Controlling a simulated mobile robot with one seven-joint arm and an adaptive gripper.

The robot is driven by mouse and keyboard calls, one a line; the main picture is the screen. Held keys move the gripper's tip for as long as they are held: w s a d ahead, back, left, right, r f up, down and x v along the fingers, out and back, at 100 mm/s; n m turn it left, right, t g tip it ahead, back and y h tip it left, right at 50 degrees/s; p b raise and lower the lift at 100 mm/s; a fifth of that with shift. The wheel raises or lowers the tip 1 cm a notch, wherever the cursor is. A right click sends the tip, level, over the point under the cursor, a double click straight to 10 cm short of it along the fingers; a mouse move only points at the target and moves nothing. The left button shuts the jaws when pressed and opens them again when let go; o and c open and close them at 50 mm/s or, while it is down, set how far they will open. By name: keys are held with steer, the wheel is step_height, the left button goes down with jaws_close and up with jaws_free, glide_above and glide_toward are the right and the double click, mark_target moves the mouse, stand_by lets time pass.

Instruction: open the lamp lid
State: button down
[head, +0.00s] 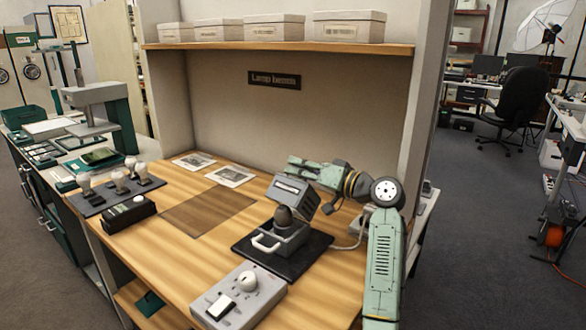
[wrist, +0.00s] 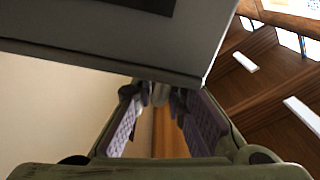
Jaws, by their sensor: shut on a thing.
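A dark, rounded lamp (head: 283,215) shows in the open housing. In the wrist view the lid (wrist: 110,55) fills the top as a large grey panel. My gripper (wrist: 158,95) is closed at the lid's lower edge there, its purple-padded fingers converging. The exact contact is hidden. In the head view the fingers are mostly hidden behind the lid.
A grey control box (head: 240,298) with a knob and switch stands at the front. Several bulbs on a dark rack (head: 116,190) and a black box (head: 129,215) stand at the left. Two printed cards (head: 230,176) lie behind. A dark mat (head: 208,211) lies clear. White boxes (head: 349,27) line the shelf.

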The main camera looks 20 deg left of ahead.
steer(key=shift+w+d+f, duration=0.2)
steer(key=shift+w, duration=0.15)
steer(key=shift+w+d+f, duration=0.15)
steer(key=shift+w, duration=0.2)
steer(key=c, duration=1.7)
jaws_free()
steer(key=shift+f, duration=0.1)
steer(key=shift+a, duration=0.1)
